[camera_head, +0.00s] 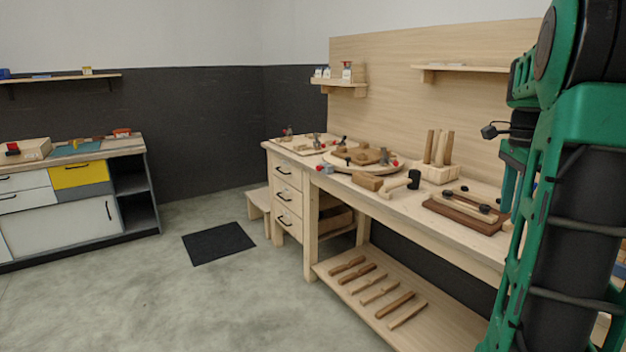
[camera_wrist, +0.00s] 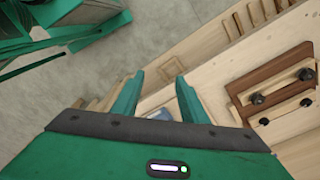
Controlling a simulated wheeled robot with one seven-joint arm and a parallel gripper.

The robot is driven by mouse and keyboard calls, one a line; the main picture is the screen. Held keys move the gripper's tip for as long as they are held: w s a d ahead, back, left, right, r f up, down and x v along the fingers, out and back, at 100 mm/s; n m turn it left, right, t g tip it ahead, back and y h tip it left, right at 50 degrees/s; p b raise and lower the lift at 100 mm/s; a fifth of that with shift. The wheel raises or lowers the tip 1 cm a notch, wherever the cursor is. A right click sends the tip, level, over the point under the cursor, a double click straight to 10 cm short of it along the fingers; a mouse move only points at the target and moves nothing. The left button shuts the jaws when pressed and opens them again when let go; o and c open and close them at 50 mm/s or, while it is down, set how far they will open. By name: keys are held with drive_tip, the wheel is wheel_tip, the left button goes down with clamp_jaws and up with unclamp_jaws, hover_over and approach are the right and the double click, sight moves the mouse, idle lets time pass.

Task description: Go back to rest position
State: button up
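My gripper (camera_wrist: 157,85) shows in the wrist view with its two green fingers spread apart and nothing held between them. It is over the edge of the wooden workbench (camera_wrist: 215,75). A small bluish-grey thing lies beyond and below the fingers, too hidden to name. A dark brown wooden board (camera_wrist: 262,78) with pale bars and black knobs lies right of the fingers. The same board shows in the head view (camera_head: 462,215) near the bench's right part. In the head view my green arm fills the right side, and I cannot make out the fingertips there.
The long workbench (camera_head: 340,187) carries a round board (camera_head: 335,163), a mallet (camera_head: 400,185) and a block with upright pegs (camera_head: 438,172). Its low shelf (camera_head: 345,290) holds several wooden pieces. A black mat (camera_head: 218,243) lies on open floor, left of which stands a cabinet (camera_head: 65,225).

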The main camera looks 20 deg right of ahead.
drive_tip(key=s+a+f+n, duration=0.4)
drive_tip(key=a+n, duration=0.2)
drive_tip(key=a, duration=0.3)
drive_tip(key=s+a+f+n, duration=0.4)
drive_tip(key=a+f+n, duration=0.1)
drive_tip(key=a, duration=0.4)
drive_tip(key=s+a+f+n, duration=0.4)
drive_tip(key=a+n, duration=0.3)
drive_tip(key=a, duration=0.2)
drive_tip(key=shift+s+f+t+y, duration=0.2)
drive_tip(key=shift+t+y, duration=0.1)
drive_tip(key=shift+y, duration=0.1)
drive_tip(key=shift+r, duration=0.1)
drive_tip(key=shift+c, duration=1.1)
drive_tip(key=shift+d, duration=0.1)
